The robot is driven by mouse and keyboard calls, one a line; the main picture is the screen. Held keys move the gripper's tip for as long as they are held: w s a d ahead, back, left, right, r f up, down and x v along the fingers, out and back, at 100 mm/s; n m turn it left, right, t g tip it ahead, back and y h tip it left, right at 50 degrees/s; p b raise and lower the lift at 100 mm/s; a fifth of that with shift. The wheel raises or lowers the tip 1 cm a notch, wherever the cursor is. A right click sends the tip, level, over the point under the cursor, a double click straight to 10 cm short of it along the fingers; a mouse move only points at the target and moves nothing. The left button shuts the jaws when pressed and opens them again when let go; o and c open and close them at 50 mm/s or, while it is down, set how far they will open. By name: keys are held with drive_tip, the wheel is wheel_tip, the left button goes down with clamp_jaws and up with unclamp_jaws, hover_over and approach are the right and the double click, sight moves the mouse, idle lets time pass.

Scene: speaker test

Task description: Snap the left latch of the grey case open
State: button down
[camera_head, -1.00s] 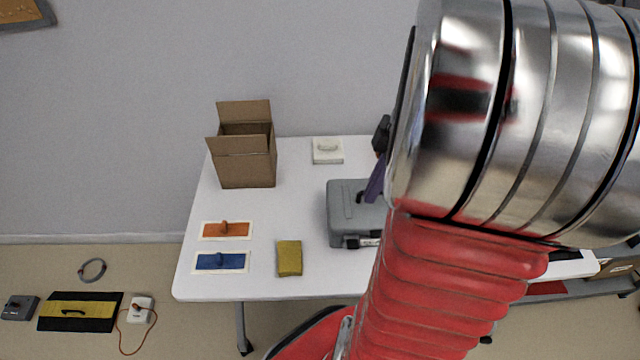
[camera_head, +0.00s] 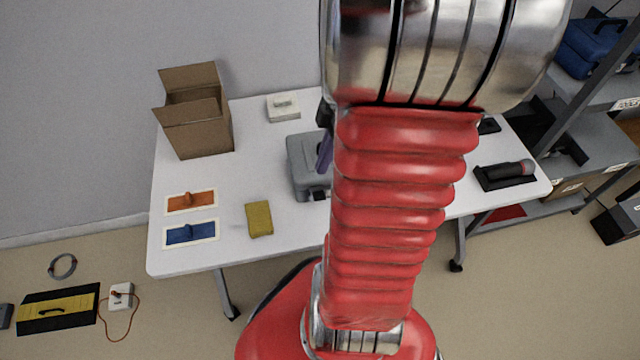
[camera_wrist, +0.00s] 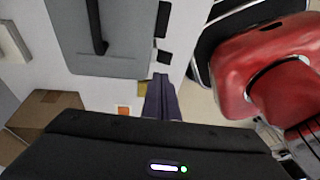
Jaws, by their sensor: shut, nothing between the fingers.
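The grey case (camera_head: 304,168) lies on the white table, its right part hidden behind my arm in the head view. In the wrist view the case (camera_wrist: 125,62) fills the upper left, with a dark handle bar (camera_wrist: 97,28) on its lid. Two dark latch-like pieces are on its right edge there; the lower one, the left latch (camera_wrist: 160,57), looks closed, though it is small. My gripper (camera_wrist: 161,78) has its purple fingers together and empty, just below that latch in the picture. I cannot tell whether they touch it. The gripper also shows in the head view (camera_head: 325,153).
A white block (camera_head: 283,107) is behind. A black holder (camera_head: 504,177) lies right. Bare table separates these.

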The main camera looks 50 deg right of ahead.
sight(316, 196)
drive_tip(key=x, duration=0.2)
drive_tip(key=s+x, duration=0.1)
drive_tip(key=x, duration=0.4)
drive_tip(key=shift+s+d+f, duration=0.15)
drive_tip(key=shift+s+f, duration=0.05)
drive_tip(key=shift+w, duration=0.1)
